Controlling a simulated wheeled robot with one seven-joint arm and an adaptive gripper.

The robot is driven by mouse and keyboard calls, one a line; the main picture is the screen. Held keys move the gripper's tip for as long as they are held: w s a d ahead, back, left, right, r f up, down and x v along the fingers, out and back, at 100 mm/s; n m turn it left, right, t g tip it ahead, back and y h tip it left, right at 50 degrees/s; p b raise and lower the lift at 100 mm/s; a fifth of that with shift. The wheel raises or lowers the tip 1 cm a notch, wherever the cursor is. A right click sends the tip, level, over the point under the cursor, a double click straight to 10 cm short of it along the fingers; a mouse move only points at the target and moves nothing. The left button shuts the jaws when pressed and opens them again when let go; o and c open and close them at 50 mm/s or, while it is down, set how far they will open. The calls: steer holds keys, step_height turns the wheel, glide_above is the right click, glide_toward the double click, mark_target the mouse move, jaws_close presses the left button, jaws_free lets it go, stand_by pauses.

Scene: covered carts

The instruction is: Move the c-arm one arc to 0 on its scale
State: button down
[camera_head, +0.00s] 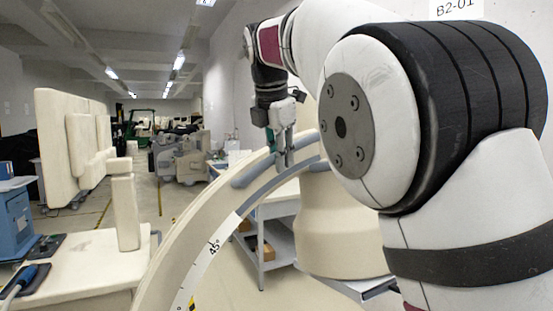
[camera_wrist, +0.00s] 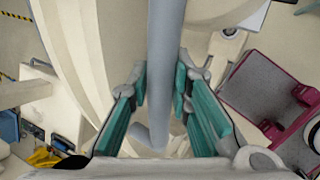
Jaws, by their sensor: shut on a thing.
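The c-arm's beige arc (camera_head: 180,243) curves up from the bottom centre to the right in the head view. A white scale strip on its side shows a "45°" mark (camera_head: 213,248); the scale's zero and any pointer are not readable. A grey handle bar (camera_head: 247,177) runs along the arc's upper part. My gripper (camera_head: 282,160) is at this bar, near the top of the visible arc. In the wrist view the grey bar (camera_wrist: 166,40) passes between the green finger pads of my gripper (camera_wrist: 166,95), which is shut on it. My arm hides the arc's right part.
A beige column (camera_head: 338,225) stands right of the arc, near a grey shelf cart (camera_head: 263,262). At left a pale cart top (camera_head: 75,265) bears an upright block (camera_head: 124,208), beside a blue cabinet (camera_head: 12,225). Open floor lies behind, towards other covered carts (camera_head: 180,160).

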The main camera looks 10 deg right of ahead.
steer(key=shift+w+d+r, duration=0.3)
steer(key=shift+d+r, duration=0.15)
steer(key=shift+d, duration=0.35)
steer(key=c, duration=1.4)
jaws_free()
steer(key=shift+a+f, duration=0.1)
steer(key=shift+c, duration=0.2)
steer(key=shift+a, duration=0.1)
steer(key=shift+v, duration=0.75)
steer(key=v, duration=0.8)
steer(key=shift+s, duration=0.15)
steer(key=shift+v, duration=0.75)
steer(key=shift+s+a+r, duration=0.1)
steer(key=shift+s+r, duration=0.1)
steer(key=shift+r, duration=0.05)
